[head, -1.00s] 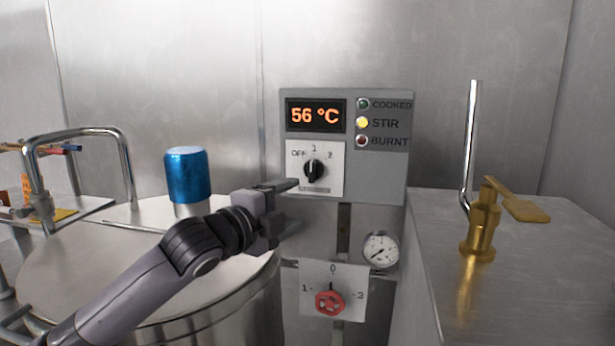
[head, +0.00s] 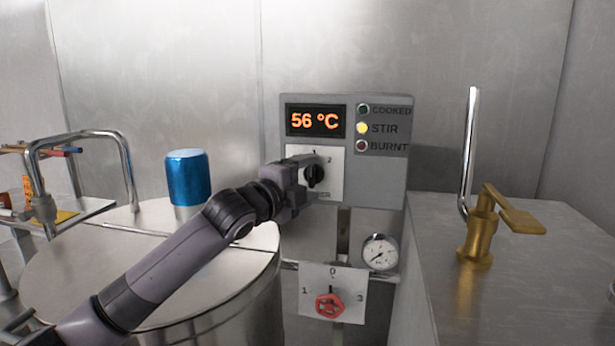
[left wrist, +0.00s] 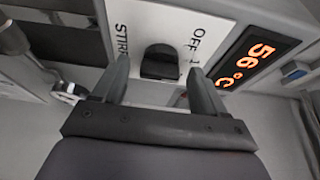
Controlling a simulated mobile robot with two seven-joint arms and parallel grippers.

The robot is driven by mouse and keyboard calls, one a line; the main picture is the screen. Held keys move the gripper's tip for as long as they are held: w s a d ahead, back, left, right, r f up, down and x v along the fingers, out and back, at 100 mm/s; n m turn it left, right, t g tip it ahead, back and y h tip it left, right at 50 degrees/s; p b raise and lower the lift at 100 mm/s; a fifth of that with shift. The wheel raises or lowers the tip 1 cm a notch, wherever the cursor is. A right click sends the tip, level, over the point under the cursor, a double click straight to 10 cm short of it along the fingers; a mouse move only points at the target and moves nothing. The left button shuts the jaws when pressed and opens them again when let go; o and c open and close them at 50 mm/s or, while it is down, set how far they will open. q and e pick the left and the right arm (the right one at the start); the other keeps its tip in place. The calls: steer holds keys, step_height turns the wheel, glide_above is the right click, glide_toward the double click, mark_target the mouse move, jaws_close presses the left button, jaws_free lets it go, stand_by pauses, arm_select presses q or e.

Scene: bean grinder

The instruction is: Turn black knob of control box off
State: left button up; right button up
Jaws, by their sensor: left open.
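The control box (head: 393,175) is grey and hangs on the wall, with an orange display reading 56 °C. Its black knob (head: 317,176) sits on a white plate marked OFF, 1 and 2; OFF is hidden behind my gripper in the head view. My left gripper (head: 309,178) is open at the plate, its fingers close around the knob. In the left wrist view the knob (left wrist: 160,62) lies between the two spread fingertips, and OFF is readable. I cannot tell whether either finger touches the knob. My right gripper is not in view.
A red knob (head: 329,305) on a lower plate and a pressure gauge (head: 380,252) are below the box. A steel drum (head: 110,265) with a blue cylinder (head: 188,178) stands left. A brass tap (head: 483,235) stands on the right counter. The yellow STIR lamp (head: 362,128) is lit.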

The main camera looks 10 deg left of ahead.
arm_select(q)
steer(key=shift+w+d, duration=0.15)
steer(key=shift+w, duration=0.05)
steer(key=c, duration=1.1)
steer(key=shift+o, duration=0.2)
steer(key=shift+f, duration=0.1)
steer(key=n+b, duration=0.1)
steer(key=n+t, duration=0.1)
steer(key=n, duration=0.1)
steer(key=shift+f+n+t+b, duration=0.2)
steer(key=shift+n+t+b, duration=0.1)
steer(key=shift+b, duration=0.1)
steer(key=n+t+b, duration=0.1)
steer(key=n, duration=0.2)
steer(key=shift+n, duration=0.3)
steer(key=shift+n+t+y+b, duration=0.35)
steer(key=shift+n+b, duration=0.25)
steer(key=shift+n, duration=0.5)
steer(key=shift+n+t, duration=0.25)
steer(key=shift+n, duration=0.05)
